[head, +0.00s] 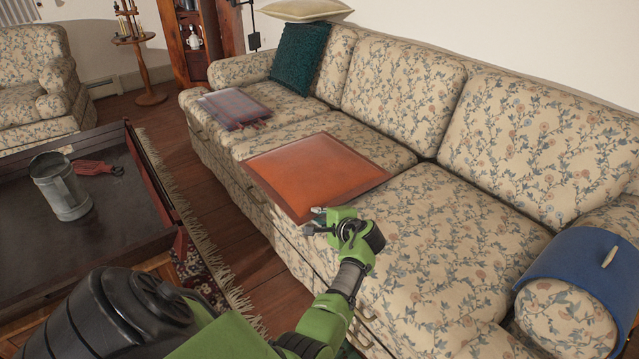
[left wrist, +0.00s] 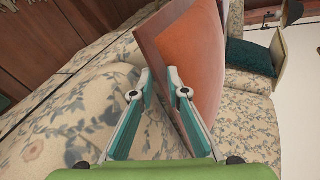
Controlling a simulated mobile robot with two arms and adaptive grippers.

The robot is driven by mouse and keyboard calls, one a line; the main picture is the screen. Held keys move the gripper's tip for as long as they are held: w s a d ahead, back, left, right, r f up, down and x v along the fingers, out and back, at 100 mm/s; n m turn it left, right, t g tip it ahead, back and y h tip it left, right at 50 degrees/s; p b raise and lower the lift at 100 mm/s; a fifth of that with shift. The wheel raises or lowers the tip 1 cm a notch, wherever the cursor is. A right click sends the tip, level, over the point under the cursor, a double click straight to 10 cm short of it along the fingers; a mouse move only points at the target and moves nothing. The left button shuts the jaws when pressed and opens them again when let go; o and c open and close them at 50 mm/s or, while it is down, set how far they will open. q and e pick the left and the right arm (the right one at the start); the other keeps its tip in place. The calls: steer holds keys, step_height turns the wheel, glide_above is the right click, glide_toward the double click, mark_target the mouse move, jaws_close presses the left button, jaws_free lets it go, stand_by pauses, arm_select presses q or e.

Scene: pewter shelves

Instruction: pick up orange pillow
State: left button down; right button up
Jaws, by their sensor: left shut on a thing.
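The orange pillow (head: 312,172) is a flat square with a darker brown border on the middle of the floral sofa. My left gripper (head: 318,222) is at the pillow's near corner, and its fingers are shut on the pillow's edge. In the left wrist view the pillow (left wrist: 190,65) rises from between the two fingertips (left wrist: 162,82), tilted in the picture. I cannot tell whether the pillow is clear of the seat. My right gripper is not in view.
The floral sofa (head: 440,220) carries a folded plaid blanket (head: 232,108) and a dark green pillow (head: 298,58). A blue cloth (head: 575,268) drapes the near armrest. A dark coffee table (head: 115,225) at left holds a metal tankard (head: 62,188) and a red-handled item (head: 93,168).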

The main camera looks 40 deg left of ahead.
arm_select(q)
steer(key=shift+s+f, duration=0.1)
steer(key=shift+f, duration=0.1)
steer(key=c, duration=1.9)
jaws_free()
steer(key=shift+r, duration=0.1)
steer(key=shift+v, duration=3.75)
